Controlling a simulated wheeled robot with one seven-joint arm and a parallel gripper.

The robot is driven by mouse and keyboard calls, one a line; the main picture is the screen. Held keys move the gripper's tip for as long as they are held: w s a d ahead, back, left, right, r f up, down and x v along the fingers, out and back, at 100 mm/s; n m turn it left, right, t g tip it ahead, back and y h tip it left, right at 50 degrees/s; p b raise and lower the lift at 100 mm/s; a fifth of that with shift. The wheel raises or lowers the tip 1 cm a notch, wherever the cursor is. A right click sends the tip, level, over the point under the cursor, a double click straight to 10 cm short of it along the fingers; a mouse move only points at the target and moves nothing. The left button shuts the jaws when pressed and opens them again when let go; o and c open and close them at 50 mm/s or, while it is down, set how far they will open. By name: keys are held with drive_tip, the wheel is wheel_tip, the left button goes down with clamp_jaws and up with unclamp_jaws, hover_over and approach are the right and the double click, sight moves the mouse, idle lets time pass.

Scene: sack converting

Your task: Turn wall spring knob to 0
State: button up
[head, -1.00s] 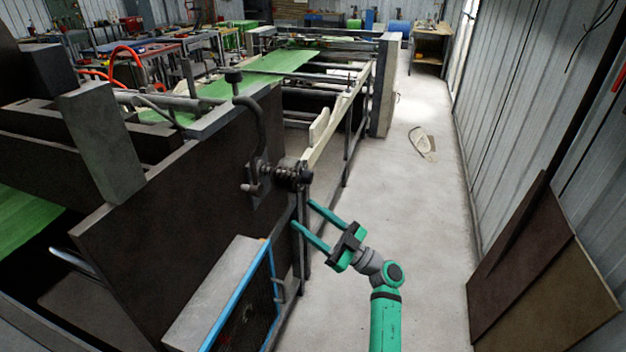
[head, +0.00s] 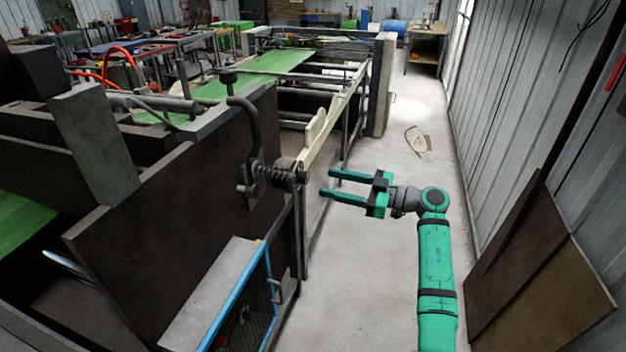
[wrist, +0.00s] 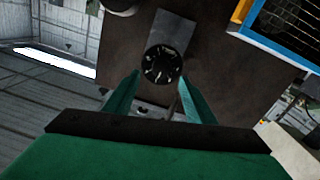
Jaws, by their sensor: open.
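The wall spring knob (head: 301,172) is a dark round end on a coiled spring (head: 284,175) that sticks out from the machine's dark side panel. In the wrist view the knob (wrist: 162,64) shows face-on as a black dial with small pale marks, too small to read. My green gripper (head: 325,183) is open and empty, to the right of the knob in the head view, its fingers pointing at the machine. In the wrist view the knob appears between and beyond my two fingertips (wrist: 160,88). I see no contact.
A bent crank handle (head: 252,125) rises beside the spring. Below is a blue-framed mesh box (head: 262,270) with a grey top. A pale bar (head: 325,130) runs back along the machine.

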sight(308, 178)
drive_tip(key=x, duration=0.4)
drive_tip(key=shift+a, duration=0.45)
drive_tip(key=shift+w+a, duration=0.1)
drive_tip(key=shift+w, duration=0.05)
drive_tip(key=shift+a, duration=0.5)
drive_tip(key=c, duration=1)
drive_tip(key=shift+w, duration=0.1)
drive_tip(key=shift+c, duration=0.2)
